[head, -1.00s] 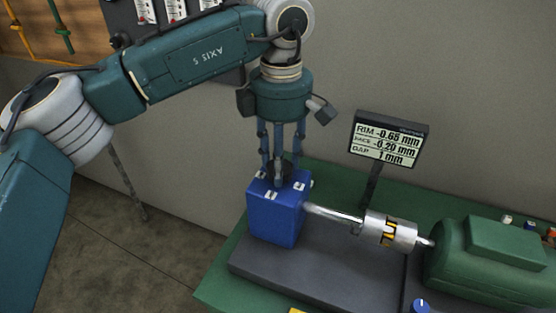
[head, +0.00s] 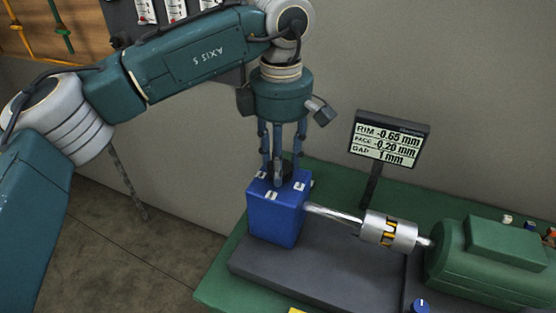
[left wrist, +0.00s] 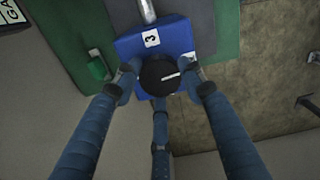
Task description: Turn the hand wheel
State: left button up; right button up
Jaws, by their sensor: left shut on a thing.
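The hand wheel (left wrist: 158,74) is a round black knob with a white mark, on top of a blue box (head: 275,221). In the left wrist view it sits between the fingers of my left gripper (left wrist: 160,85). In the head view my left gripper (head: 284,172) points straight down onto the box top, shut on the wheel, which its fingers partly hide. A metal shaft (head: 336,214) runs from the blue box to a silver coupling (head: 401,234) with yellow and black marks. My right gripper is out of view.
A display (head: 390,139) behind reads RIM -0.65 mm, FACE -0.20 mm, GAP 1 mm. A green motor (head: 490,262) stands to the right. The box is on a dark plate (head: 318,275) over a green bench (head: 225,292). The wall is close behind.

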aim_at(284, 167)
pick_arm(q)
jog(key=shift+s+d+f, duration=0.1)
jog(key=shift+s+d, duration=0.1)
jog(key=shift+d, duration=0.15)
jog(key=o, duration=1.2)
jog(key=shift+d, duration=0.1)
jog(key=shift+w+d, duration=0.1)
jog(key=shift+d, duration=0.1)
jog(key=shift+a, duration=0.3)
jog(key=shift+r, duration=0.2)
notch_tip(284, 167, up, 12)
jog(key=shift+f, duration=0.15)
